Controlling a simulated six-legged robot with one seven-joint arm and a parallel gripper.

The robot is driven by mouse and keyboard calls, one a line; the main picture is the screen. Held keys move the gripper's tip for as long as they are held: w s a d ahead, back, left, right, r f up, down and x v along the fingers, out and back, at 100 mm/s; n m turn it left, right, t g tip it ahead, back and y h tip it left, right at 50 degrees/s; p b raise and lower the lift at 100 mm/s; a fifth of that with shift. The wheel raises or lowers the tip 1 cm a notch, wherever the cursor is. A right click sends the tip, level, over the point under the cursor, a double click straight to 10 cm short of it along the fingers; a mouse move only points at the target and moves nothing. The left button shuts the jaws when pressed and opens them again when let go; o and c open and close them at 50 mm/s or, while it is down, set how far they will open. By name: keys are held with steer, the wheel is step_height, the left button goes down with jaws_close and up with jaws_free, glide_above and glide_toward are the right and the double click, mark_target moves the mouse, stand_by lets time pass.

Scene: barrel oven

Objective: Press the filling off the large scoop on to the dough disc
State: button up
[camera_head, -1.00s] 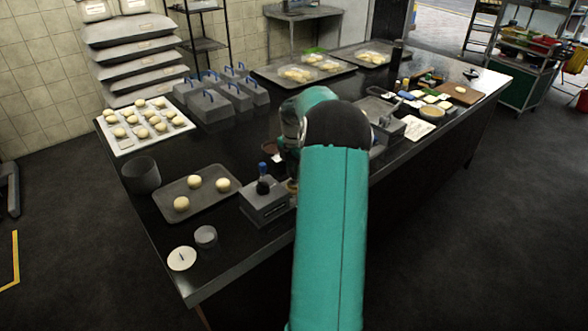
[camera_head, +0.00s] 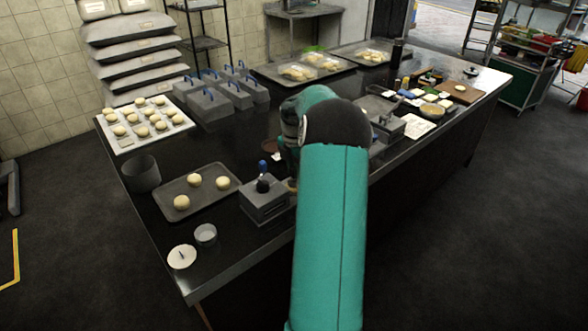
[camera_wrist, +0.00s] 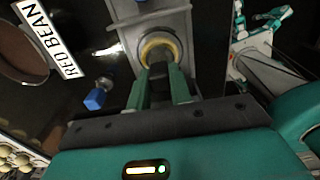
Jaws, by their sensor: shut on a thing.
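My gripper (camera_wrist: 160,88) is at the lower middle of the wrist view, its two green fingers pointing up the picture and closed on the large scoop. The scoop is seen nearly end-on as a round piece with a yellowish ring (camera_wrist: 160,41), over a grey block; whether it touches the block is unclear. The filling cannot be told apart from that ring. In the head view my arm hides the gripper and scoop. A pale edge (camera_head: 291,184) shows beside the grey box; I cannot tell whether it is the dough disc.
A grey box (camera_head: 264,207) with a blue-topped tool (camera_head: 263,178) stands left of my arm. A tray (camera_head: 166,202) holds three dough balls. A dark bowl stands by the RED BEAN label (camera_wrist: 52,40). Grey lidded tins (camera_head: 212,103) stand behind.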

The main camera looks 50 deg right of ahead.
steer(key=shift+r, duration=3.5)
